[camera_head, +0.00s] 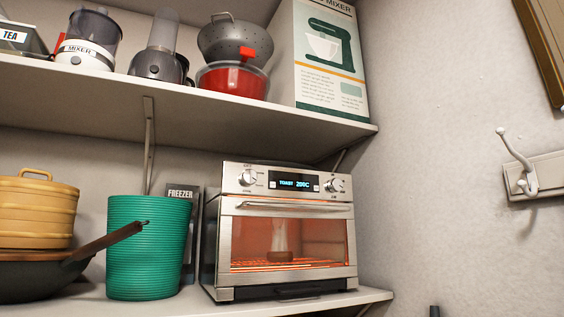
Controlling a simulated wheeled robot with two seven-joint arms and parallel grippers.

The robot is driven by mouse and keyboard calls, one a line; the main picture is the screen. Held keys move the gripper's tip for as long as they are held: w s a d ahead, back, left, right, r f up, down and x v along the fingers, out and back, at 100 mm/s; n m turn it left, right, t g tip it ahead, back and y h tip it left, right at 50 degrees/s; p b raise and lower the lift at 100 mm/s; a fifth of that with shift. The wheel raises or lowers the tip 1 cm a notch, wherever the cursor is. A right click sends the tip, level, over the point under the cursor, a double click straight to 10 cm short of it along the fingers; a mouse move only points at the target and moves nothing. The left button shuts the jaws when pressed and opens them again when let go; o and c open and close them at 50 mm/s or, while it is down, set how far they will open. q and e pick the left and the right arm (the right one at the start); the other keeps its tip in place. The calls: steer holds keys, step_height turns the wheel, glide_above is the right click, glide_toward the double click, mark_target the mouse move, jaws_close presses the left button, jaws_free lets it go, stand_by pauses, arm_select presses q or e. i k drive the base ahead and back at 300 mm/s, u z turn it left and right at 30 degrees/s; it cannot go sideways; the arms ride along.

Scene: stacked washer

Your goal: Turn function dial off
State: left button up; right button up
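A silver toaster oven (285,206) stands on the lower shelf, its door shut and its inside glowing orange. Its lit display (294,184) appears to read "TOAST 200C". A round left dial (247,178) and a round right dial (335,185) flank the display. The small labels around them are too blurred to tell surely which is the function dial or where each points. Something light stands on the rack inside. Neither of my grippers can be made out; nothing touches the oven or its dials.
A green ribbed bin (148,247) and a pan with a brown handle (106,242) stand left of the oven. The upper shelf (200,107) overhangs it. A wall hook (520,170) is at right. A small dark tip (434,311), unidentified, shows at the bottom edge.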

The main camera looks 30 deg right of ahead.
mark_target(249, 177)
steer(key=k, duration=0.2)
steer(key=z, duration=1)
